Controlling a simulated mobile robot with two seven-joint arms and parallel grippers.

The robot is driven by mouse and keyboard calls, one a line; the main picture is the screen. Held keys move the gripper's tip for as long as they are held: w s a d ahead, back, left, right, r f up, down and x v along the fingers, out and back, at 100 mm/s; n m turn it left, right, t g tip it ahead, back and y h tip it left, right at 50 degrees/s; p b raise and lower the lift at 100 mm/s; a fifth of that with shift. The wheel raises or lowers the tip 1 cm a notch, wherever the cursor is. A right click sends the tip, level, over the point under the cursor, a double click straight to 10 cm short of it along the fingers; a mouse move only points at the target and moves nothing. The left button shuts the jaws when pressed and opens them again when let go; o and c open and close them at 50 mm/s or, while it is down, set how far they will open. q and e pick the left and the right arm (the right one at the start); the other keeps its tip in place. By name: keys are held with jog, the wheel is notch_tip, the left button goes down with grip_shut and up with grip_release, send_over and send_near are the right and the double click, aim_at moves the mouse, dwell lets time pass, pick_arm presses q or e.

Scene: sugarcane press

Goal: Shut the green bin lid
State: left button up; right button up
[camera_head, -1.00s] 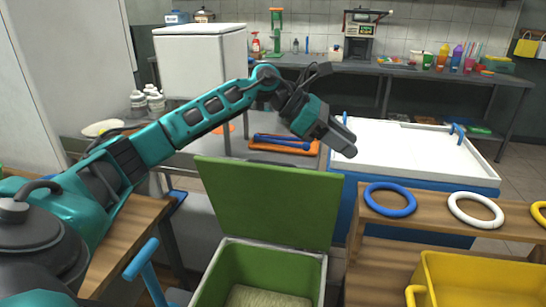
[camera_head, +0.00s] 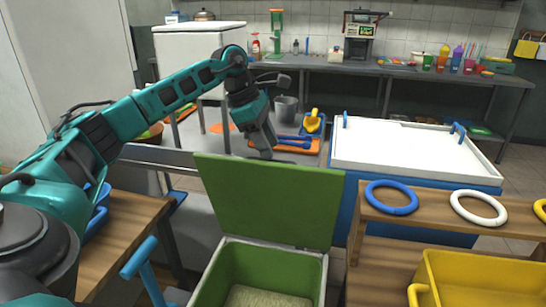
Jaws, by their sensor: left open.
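The green bin (camera_head: 235,270) stands at the bottom centre, with pale material in its bottom. Its green lid (camera_head: 268,202) stands raised at the back of the bin, so the bin is open. My left gripper (camera_head: 266,153) points down just above and behind the lid's top edge. The gripper is open and holds nothing that I can see. I cannot tell whether it touches the lid. My right gripper is not in view.
A wooden rack (camera_head: 450,220) with blue and white rings and a yellow crate (camera_head: 480,285) stands to the right. A white-topped blue chest (camera_head: 415,150) is behind it. An orange tray (camera_head: 300,146) lies beyond the lid. A wooden table (camera_head: 125,225) is at left.

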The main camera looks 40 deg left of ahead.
pick_arm(q)
jog(key=shift+x, duration=1.8)
grip_shut()
